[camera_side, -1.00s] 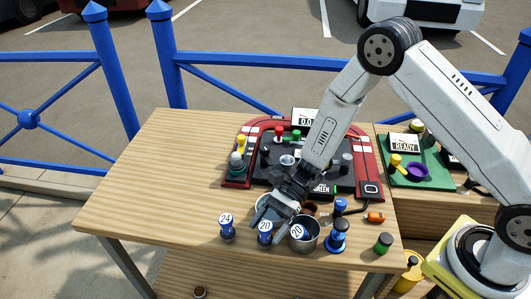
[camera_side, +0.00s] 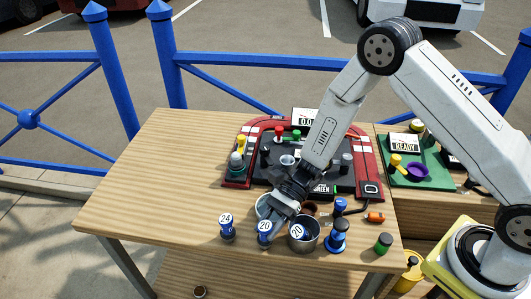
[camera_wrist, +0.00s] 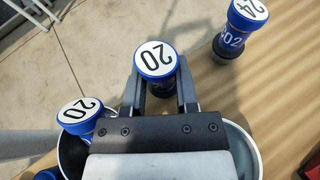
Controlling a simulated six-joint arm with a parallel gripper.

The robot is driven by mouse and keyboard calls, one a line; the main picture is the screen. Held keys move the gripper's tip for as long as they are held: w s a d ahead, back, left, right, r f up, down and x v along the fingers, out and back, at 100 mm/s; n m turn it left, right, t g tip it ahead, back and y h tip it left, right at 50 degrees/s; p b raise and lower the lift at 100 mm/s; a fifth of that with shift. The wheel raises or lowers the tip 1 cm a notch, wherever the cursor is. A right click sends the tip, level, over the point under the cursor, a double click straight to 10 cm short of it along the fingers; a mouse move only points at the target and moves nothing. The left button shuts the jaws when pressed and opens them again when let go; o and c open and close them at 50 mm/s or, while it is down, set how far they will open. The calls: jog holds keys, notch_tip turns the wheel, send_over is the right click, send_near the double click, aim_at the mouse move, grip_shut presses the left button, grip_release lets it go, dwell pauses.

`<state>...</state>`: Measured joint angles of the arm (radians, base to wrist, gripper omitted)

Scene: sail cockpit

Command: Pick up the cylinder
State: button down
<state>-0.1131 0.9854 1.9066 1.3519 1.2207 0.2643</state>
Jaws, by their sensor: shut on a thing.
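In the side view this cylinder (camera_side: 264,227) is at the front of the wooden table, under my gripper (camera_side: 267,232). I cannot tell whether it still touches the table.
The metal cup (camera_side: 304,243) stands close beside my gripper. A second round container (camera_side: 263,203) is partly hidden behind my gripper. A blue knobbed piece (camera_side: 337,238) and a green one (camera_side: 383,243) stand to the right. The table's left side (camera_side: 150,190) is clear.

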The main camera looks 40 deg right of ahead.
aim_at(268, 221)
jog(key=shift+r, duration=0.1)
jog(key=shift+r, duration=1.55)
jog(key=s+d+r, duration=0.2)
jog(key=s+r, duration=0.3)
jog(key=s, duration=0.1)
jog(key=s+d+r, duration=0.3)
jog(key=s+r, duration=0.1)
jog(key=s, duration=0.2)
jog(key=shift+s+d+r, duration=0.3)
jog(key=shift+s+r, duration=0.05)
jog(key=shift+s, duration=0.05)
jog(key=shift+w, duration=0.1)
jog(key=w+d+f+m+t, duration=0.1)
jog(key=w+d, duration=0.3)
jog(key=w, duration=0.5)
jog(key=w+d+f+m+t, duration=0.1)
jog(key=w+d+m+t, duration=0.1)
jog(key=w+d, duration=0.3)
jog(key=w+d+m+t, duration=0.1)
jog(key=w+d, duration=0.4)
jog(key=w, duration=0.8)
jog(key=shift+w+f+m+t, duration=0.2)
jog(key=shift+f+m+t, duration=0.15)
jog(key=shift+t, duration=0.35)
